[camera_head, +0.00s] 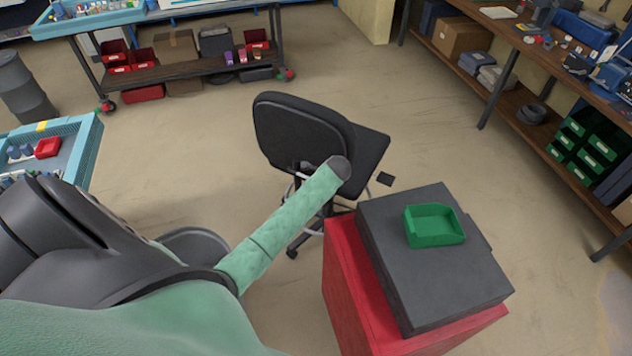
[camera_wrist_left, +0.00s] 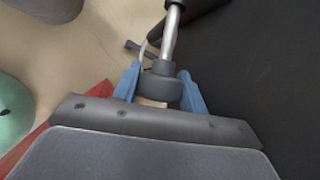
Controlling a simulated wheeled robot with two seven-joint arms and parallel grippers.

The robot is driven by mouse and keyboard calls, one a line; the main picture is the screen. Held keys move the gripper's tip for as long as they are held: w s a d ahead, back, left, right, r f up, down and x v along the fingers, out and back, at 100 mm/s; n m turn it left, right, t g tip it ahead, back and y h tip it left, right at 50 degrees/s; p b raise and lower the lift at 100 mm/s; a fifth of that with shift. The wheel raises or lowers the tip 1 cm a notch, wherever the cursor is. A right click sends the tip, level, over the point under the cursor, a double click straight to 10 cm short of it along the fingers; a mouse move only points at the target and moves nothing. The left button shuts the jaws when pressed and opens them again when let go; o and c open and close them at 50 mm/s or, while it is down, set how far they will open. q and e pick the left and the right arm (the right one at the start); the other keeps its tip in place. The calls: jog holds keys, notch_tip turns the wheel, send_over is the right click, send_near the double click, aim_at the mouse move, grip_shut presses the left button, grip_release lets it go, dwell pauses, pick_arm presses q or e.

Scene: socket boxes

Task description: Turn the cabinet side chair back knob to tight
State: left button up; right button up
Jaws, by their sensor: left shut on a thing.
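The black office chair (camera_head: 290,130) stands in the middle of the head view, its back to the left of its seat (camera_head: 370,145). My left arm reaches up to the chair back, and its dark end hides most of the gripper there. In the left wrist view, the two blue fingers of my left gripper (camera_wrist_left: 159,76) are shut on a dark round chair back knob (camera_wrist_left: 162,87), one finger on each side. A metal rod (camera_wrist_left: 171,38) shows just beyond the knob. The chair's dark surface (camera_wrist_left: 255,70) fills the right side. My right gripper is not in view.
A red cabinet (camera_head: 350,285) with a grey top (camera_head: 400,275) stands close to the chair at lower right, with a green bin (camera_head: 435,226) on it. A shelf bench (camera_head: 180,72) stands behind, and a workbench (camera_head: 500,50) at right. Floor beyond the chair is open.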

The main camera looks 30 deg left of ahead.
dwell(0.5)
pick_arm(q)
jog(key=o, duration=1)
